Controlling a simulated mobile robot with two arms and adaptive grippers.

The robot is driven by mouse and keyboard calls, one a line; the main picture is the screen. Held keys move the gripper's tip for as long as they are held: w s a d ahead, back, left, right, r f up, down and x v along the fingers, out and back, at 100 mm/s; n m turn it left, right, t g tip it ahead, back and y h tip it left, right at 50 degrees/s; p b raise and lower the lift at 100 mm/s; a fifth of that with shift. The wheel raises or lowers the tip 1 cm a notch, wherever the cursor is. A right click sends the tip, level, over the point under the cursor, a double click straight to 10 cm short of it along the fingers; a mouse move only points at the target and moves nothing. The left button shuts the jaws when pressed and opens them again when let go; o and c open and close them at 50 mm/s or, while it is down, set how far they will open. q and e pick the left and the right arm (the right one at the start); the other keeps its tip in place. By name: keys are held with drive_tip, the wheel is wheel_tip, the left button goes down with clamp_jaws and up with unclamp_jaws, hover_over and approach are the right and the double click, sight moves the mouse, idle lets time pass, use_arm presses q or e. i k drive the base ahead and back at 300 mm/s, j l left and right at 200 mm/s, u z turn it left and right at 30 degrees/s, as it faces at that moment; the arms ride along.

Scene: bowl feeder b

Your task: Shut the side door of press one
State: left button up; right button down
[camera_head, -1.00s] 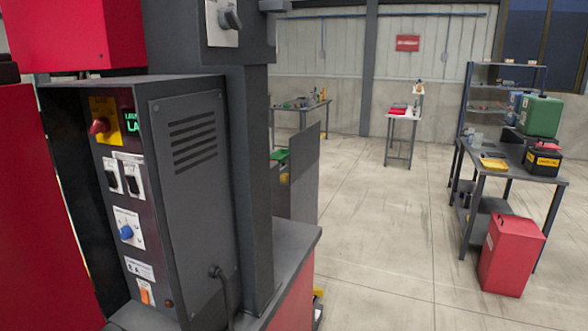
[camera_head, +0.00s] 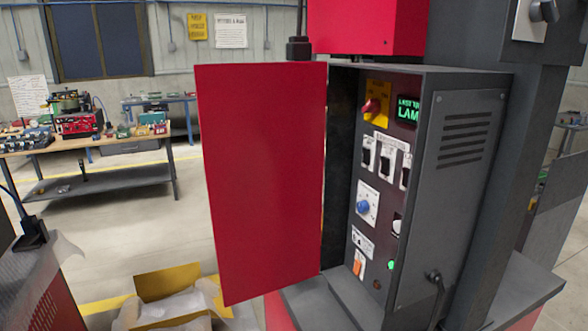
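The side door (camera_head: 262,180) is a flat red panel in the middle of the head view. It stands swung open to the left of the grey control cabinet (camera_head: 455,190) of the press. The cabinet's front panel (camera_head: 378,215) is exposed, with a red and yellow rotary switch, black switches, a blue knob and a lit green display. A dark gap shows between the door's right edge and the panel. I cannot read a number on the press. Neither of my grippers is in view.
A yellow box (camera_head: 170,295) with pale bags stands on the floor left of the door. A workbench (camera_head: 80,150) with tools is at the far left. A dark and red machine (camera_head: 45,275) is at the lower left. Open floor lies between.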

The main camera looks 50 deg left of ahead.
sight(262, 124)
drive_tip(key=j+z, duration=0.25)
drive_tip(key=j, duration=0.25)
drive_tip(key=j+z, duration=0.3)
drive_tip(key=j, duration=0.25)
drive_tip(key=k+j+z, duration=0.25)
drive_tip(key=j, duration=0.2)
drive_tip(key=k+j, duration=0.1)
drive_tip(key=j, duration=0.75)
drive_tip(key=k+j, duration=0.15)
drive_tip(key=j, duration=0.25)
drive_tip(key=j+z, duration=0.1)
drive_tip(key=j, duration=0.3)
drive_tip(key=k+j, duration=0.15)
drive_tip(key=j, duration=0.25)
drive_tip(key=k+j, duration=0.1)
drive_tip(key=j, duration=0.3)
drive_tip(key=k+j+z, duration=0.15)
drive_tip(key=k, duration=0.2)
